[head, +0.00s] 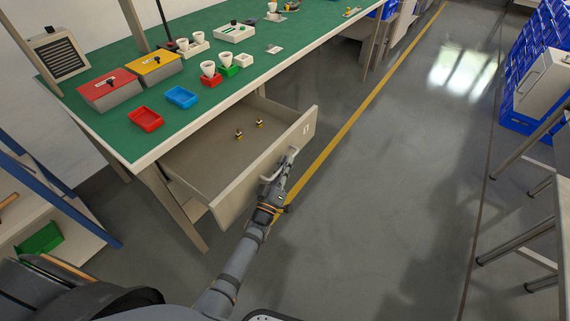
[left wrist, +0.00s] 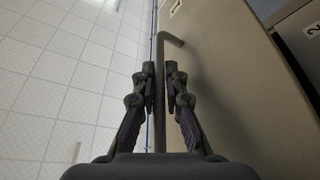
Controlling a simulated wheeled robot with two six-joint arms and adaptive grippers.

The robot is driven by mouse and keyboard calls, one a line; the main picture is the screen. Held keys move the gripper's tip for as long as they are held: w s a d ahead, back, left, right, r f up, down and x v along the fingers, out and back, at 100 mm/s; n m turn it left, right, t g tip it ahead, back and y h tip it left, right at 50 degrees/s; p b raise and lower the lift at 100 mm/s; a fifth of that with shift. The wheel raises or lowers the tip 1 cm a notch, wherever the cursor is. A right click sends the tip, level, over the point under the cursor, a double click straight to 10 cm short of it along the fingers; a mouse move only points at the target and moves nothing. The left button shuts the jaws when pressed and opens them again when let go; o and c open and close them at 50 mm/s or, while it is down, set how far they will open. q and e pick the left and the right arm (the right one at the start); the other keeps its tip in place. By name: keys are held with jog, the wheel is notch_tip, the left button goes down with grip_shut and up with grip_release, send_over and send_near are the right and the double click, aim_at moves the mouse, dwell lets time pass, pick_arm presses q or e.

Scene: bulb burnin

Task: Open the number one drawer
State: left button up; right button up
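The number one drawer (head: 250,190) is pulled well out from under the green-topped workbench, with a "1" label on its front. Its front panel also shows in the left wrist view (left wrist: 225,75). Two small yellow-and-black parts (head: 239,134) lie inside the drawer. The drawer handle (head: 277,170) is a pale bar on the front; in the left wrist view the bar (left wrist: 160,120) runs between my fingers. My right gripper is not in view.
The workbench (head: 215,88) carries red and yellow boxes, a red tray (head: 145,119), a blue tray (head: 181,97) and white cups. A panel labelled "2" (left wrist: 305,40) is beside the drawer front. Blue crates (head: 537,70) stand at right. The grey floor between is clear.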

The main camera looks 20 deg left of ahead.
pick_arm(q)
jog(key=shift+o, duration=0.5)
jog(key=shift+s+f, duration=0.15)
jog(key=shift+s, duration=0.15)
jog(key=v, duration=1.1)
jog(key=shift+s, duration=0.25)
jog(key=shift+a, duration=0.15)
